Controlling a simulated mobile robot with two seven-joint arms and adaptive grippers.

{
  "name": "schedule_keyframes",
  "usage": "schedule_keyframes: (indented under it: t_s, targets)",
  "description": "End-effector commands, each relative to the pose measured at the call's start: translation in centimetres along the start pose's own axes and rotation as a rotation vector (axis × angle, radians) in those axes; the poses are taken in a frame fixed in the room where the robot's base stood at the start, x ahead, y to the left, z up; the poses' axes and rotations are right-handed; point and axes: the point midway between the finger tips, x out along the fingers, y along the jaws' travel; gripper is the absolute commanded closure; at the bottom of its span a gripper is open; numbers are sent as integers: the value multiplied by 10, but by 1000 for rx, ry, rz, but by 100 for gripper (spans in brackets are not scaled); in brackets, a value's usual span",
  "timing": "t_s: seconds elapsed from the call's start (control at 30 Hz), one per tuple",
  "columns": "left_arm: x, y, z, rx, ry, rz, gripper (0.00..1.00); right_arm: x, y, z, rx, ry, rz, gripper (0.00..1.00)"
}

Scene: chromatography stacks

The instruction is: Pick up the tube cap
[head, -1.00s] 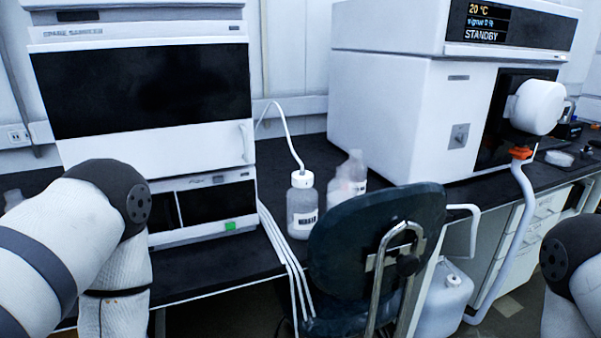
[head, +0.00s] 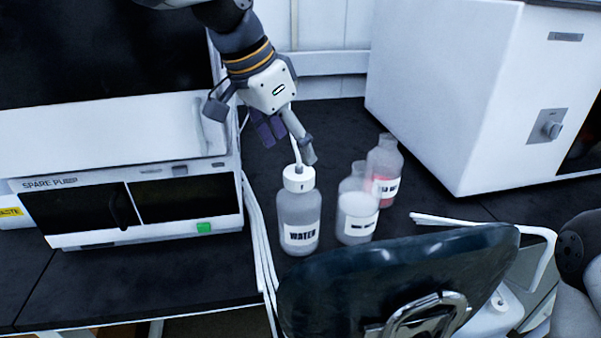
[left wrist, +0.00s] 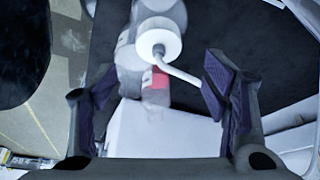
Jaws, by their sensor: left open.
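The white tube cap (head: 298,178) sits on top of the clear bottle labelled WATER (head: 299,220), with a thin white tube rising from it. My left gripper (head: 286,138) is open just above the cap, pointing down, with the tube passing near its fingers. In the left wrist view the cap (left wrist: 158,40) shows beyond the open left fingers (left wrist: 160,100). Its tube runs towards the right finger. No finger clearly touches the cap. My right gripper is not in view; only part of my right arm shows at the right edge.
Two more bottles, one with clear (head: 357,212) and one with pink contents (head: 384,172), stand close to the right. A dark chair back (head: 400,280) is in front. The SPARE PUMP unit (head: 130,205) is left; a large white instrument (head: 450,90) is right.

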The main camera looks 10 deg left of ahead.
Motion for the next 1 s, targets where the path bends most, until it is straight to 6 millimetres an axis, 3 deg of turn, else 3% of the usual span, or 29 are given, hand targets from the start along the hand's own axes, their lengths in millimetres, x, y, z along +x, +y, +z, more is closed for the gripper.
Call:
schedule_keyframes:
  t_s: [0.33,0.6,0.83,1.0]
  targets:
    - [57,2,8,0,-1,1,31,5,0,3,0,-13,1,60]
    - [61,2,7,1,3,-2,31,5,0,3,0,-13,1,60]
    - [61,2,7,1,2,-2,81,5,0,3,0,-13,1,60]
    - [61,2,7,1,2,-2,84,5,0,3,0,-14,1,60]
